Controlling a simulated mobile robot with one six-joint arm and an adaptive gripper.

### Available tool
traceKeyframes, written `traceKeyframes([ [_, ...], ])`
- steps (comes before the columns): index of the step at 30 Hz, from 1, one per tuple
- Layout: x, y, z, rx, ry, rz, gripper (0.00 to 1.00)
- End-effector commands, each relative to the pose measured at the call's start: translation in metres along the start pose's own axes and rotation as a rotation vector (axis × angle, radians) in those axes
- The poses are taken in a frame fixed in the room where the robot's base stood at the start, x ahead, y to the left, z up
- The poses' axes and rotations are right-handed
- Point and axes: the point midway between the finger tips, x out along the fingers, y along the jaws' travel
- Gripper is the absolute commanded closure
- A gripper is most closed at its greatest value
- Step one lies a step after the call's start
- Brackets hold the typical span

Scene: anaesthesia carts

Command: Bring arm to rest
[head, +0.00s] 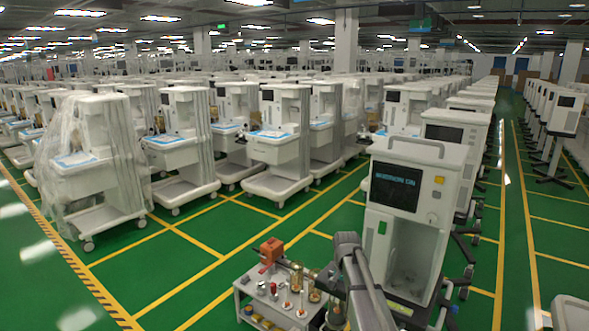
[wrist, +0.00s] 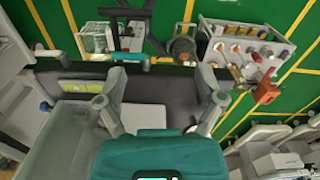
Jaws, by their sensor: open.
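My gripper (wrist: 160,80) shows in the wrist view with its two grey fingers spread wide apart. It is open, and nothing is held between the fingers. Its teal body fills the bottom middle of that view. Behind the fingers is a dark surface with a grey patch; I cannot tell how far off it is. In the head view my grey arm rises from the bottom, right of the small table, in front of the white machine. My fingers cannot be made out there.
A white machine (head: 407,205) with a dark screen stands close to my arm. A small table (head: 243,292) holds several small items, with an orange block (head: 271,250) at its back edge. The table also shows in the wrist view (wrist: 222,27). Wrapped carts (head: 95,165) line the left; green floor lies between.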

Motion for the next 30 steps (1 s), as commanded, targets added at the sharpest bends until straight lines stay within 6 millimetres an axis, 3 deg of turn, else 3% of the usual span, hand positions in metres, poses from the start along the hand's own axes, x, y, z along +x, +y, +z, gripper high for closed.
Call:
traceKeyframes([
  [8,0.016,0.032,0.05,-0.101,0.0,0.0,0.13],
  [21,0.053,0.109,0.176,-0.394,0.0,0.0,0.13],
  [25,0.059,0.123,0.2,-0.457,0.0,0.0,0.13],
  [30,0.062,0.131,0.213,-0.495,0.0,0.0,0.13],
])
